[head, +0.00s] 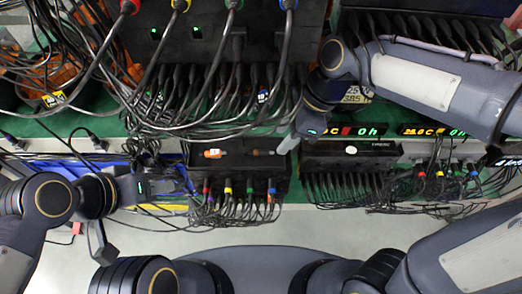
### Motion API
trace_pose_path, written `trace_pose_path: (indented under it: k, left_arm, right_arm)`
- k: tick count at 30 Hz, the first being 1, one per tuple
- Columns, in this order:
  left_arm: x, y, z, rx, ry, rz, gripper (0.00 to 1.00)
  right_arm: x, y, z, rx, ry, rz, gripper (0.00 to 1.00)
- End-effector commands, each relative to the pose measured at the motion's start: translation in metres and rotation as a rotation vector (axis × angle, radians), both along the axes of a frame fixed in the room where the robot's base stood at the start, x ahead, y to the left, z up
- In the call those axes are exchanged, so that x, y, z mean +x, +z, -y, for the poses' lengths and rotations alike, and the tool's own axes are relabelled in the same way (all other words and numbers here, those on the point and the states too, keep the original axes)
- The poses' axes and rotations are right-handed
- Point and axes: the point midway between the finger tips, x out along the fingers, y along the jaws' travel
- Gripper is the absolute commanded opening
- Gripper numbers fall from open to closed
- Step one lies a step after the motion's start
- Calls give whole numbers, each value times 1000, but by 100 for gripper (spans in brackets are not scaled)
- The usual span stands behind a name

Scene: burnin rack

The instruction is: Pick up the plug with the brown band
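No plug with a clearly brown band can be made out. Banded plugs in red, yellow, green and blue (271,191) sit along the front of the lower middle black unit (235,172). A small dark brownish piece (263,153) lies on that unit's top; I cannot tell what it is. My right gripper (291,140) points down near that unit's back right corner, apart from the banded plugs. My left gripper (118,215) is at the lower left, left of the unit, with a finger hanging over the pale floor. The opening of both grippers is unclear.
A large black unit (200,35) with many dark cables fills the top. Two loose black plugs (97,143) lie at the left by the green shelf (60,124).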

Motion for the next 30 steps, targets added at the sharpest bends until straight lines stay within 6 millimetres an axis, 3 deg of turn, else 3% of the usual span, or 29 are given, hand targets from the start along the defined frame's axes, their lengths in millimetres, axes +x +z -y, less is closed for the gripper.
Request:
trace_pose_path:
  k: [8, 15, 26, 30]
  left_arm:
    - [0, -1, 0, 0, 0, 0, 36]
    - [0, -12, 0, 0, 0, 0, 36]
    - [0, -13, 0, 0, 0, 0, 36]
    - [0, -13, 0, 0, 0, 0, 36]
  right_arm:
    - [-1, 0, -24, -1, 5, 0, 40]
    - [-1, -39, -38, -1, 1, -3, 40]
    - [-1, -46, -42, 1, 0, 1, 40]
    - [-1, -46, -41, 1, 0, 1, 22]
